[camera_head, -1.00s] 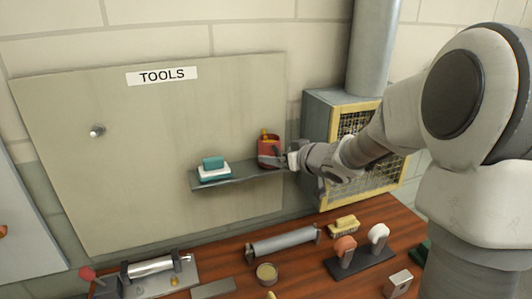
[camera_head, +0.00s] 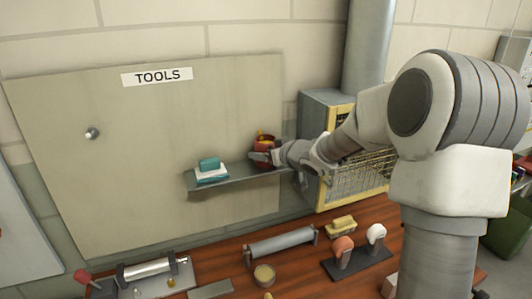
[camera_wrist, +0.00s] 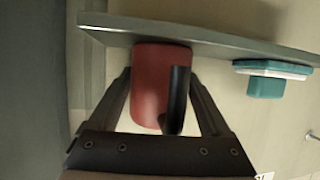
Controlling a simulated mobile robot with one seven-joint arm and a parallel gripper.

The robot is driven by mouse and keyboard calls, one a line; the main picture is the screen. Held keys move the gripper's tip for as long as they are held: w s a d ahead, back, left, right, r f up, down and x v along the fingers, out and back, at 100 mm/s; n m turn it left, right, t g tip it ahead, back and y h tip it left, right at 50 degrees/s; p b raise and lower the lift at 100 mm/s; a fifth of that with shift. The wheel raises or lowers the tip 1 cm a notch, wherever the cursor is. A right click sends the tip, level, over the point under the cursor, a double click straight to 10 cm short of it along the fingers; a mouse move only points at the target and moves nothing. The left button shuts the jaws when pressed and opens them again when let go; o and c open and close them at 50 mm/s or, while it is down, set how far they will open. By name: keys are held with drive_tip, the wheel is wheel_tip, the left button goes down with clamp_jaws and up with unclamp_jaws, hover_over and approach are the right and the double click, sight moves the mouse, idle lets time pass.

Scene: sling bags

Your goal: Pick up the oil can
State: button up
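The red oil can (camera_head: 266,140), with a yellow part on top, stands at the right end of the wall shelf (camera_head: 228,179). My gripper (camera_head: 263,157) is at the can and hides part of it. In the wrist view, which looks upside down, the red can (camera_wrist: 150,82) with its dark handle sits between the two fingers of my gripper (camera_wrist: 160,84). The fingers are spread, one on each side of the can, with small gaps showing. The can's base still meets the shelf (camera_wrist: 215,42).
A teal and white block (camera_head: 210,171) sits left of the can on the shelf. A yellow-framed mesh box (camera_head: 355,180) stands right of the shelf, close to my arm. The wooden bench (camera_head: 225,258) below holds a roller, a round tin and several tools.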

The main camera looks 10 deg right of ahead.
drive_tip(key=c, duration=1.1)
drive_tip(key=shift+r, duration=0.3)
